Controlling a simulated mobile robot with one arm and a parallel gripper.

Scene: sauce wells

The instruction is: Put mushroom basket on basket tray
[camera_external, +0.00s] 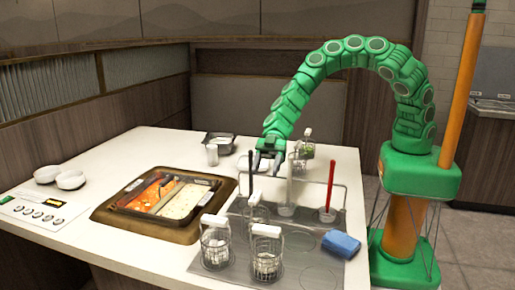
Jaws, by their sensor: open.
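Several wire baskets with white handles are in view. One basket (215,250) and another with pale contents (266,267) stand at the front on a grey tray with round outlines (305,268), which looks like the basket tray. Another basket (255,215) stands behind them. One with greenish contents (304,150) is farther back, just right of my gripper. I cannot tell which one holds mushrooms. My gripper (267,163) is open, fingers pointing down above the back middle of the table, with nothing seen between them.
A hot pot with red and pale broths (128,217) sits left of centre. Upright black, white and red handles (331,180) and a wire rack stand between my gripper and the front baskets. White bowls (70,180) are far left.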

